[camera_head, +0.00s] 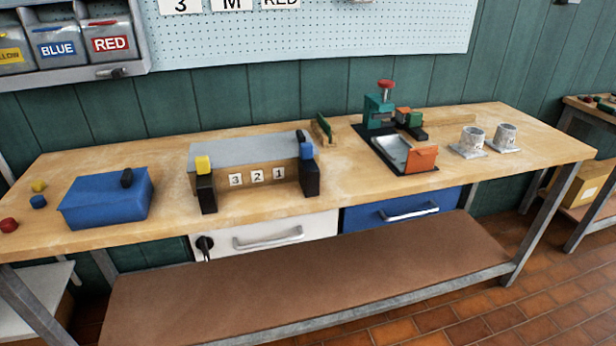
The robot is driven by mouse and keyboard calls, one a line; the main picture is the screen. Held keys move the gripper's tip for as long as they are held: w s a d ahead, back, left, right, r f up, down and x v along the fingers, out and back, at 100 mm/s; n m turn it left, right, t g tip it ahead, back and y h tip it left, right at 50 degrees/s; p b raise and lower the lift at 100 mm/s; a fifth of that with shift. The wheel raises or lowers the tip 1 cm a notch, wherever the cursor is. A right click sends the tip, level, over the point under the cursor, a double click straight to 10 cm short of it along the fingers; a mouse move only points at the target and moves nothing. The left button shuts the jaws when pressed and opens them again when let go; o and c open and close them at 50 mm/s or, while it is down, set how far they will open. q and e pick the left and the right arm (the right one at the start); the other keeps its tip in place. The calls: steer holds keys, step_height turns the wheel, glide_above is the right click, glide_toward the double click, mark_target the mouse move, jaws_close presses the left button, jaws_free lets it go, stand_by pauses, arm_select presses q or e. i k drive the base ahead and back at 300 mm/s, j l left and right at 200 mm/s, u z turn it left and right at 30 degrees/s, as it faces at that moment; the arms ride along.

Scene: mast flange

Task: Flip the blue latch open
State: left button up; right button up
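The blue latch (306,151) is a small blue block on top of a black post (310,178) at the right end of a grey-topped wooden fixture (245,152). It looks upright against the fixture's front. A matching yellow latch (203,163) stands on a black post at the left end. The fixture's front carries white tags reading 3, 2 and 1. Neither of my grippers is in view.
The fixture stands on a wooden workbench (375,190). A blue box (105,200) lies to its left. A green press (378,110), a tray with an orange block (421,159) and two white cups stand right. White and blue drawers sit below.

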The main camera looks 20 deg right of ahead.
mark_target(306, 149)
steer(key=u, duration=0.8)
steer(key=l+u, duration=0.3)
steer(key=u, duration=0.15)
steer(key=k+l+u, duration=0.1)
steer(key=l+u, duration=0.15)
steer(key=u, duration=0.2)
steer(key=k+l+u, duration=0.4)
steer(key=l+u, duration=0.15)
steer(key=k+l+u, duration=0.2)
steer(key=k+l, duration=0.8)
steer(key=l, duration=0.15)
